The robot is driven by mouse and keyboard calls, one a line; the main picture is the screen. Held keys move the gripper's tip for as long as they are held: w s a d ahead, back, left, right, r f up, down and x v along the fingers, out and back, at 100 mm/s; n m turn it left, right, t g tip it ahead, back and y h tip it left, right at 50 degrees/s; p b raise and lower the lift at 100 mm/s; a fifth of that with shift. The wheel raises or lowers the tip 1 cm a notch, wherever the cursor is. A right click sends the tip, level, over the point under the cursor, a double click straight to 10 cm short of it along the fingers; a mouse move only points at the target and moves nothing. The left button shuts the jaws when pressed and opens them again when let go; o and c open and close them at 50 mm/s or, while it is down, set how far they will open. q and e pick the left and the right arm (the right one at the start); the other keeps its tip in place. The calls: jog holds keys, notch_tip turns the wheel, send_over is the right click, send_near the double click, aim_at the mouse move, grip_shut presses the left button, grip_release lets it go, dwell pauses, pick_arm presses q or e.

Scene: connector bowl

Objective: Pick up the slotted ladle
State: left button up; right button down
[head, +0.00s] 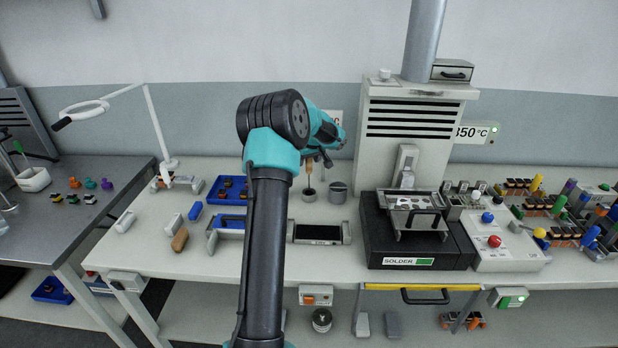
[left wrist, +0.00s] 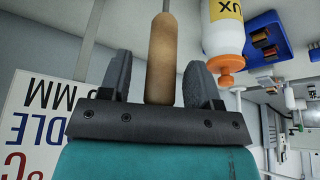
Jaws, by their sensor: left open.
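The slotted ladle (head: 309,174) shows in the head view as a tan wooden handle upright over a small round grey piece on the bench; my gripper partly hides it. In the left wrist view, the ladle's wooden handle (left wrist: 162,58) lies between the two dark fingers of my left gripper (left wrist: 157,72), with a thin metal shaft beyond it. The fingers are open, with a gap on each side of the handle. In the head view my left gripper (head: 318,160) is at the handle's top. The ladle's slotted head cannot be made out. My right gripper is not in view.
A white bottle with an orange cap (left wrist: 225,40) is close beside the fingers. Blue trays (head: 228,190) lie left, and the black solder unit (head: 415,240) stands right. A sign (left wrist: 40,120) is near.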

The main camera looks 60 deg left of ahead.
pick_arm(q)
jog(key=shift+a+f, duration=0.15)
jog(key=shift+f, duration=0.15)
jog(key=shift+c, duration=0.2)
jog(key=c, duration=1)
jog(key=shift+r, duration=0.1)
jog(key=shift+r, duration=1.65)
jog(key=s+d, duration=0.2)
jog(key=d, duration=0.2)
jog(key=s+d+r, duration=0.1)
jog(key=s+d, duration=0.2)
jog(key=d, duration=0.2)
jog(key=s+d, duration=0.3)
jog(key=d, duration=0.1)
jog(key=shift+s+d+r, duration=0.2)
jog(key=shift+d+r, duration=0.1)
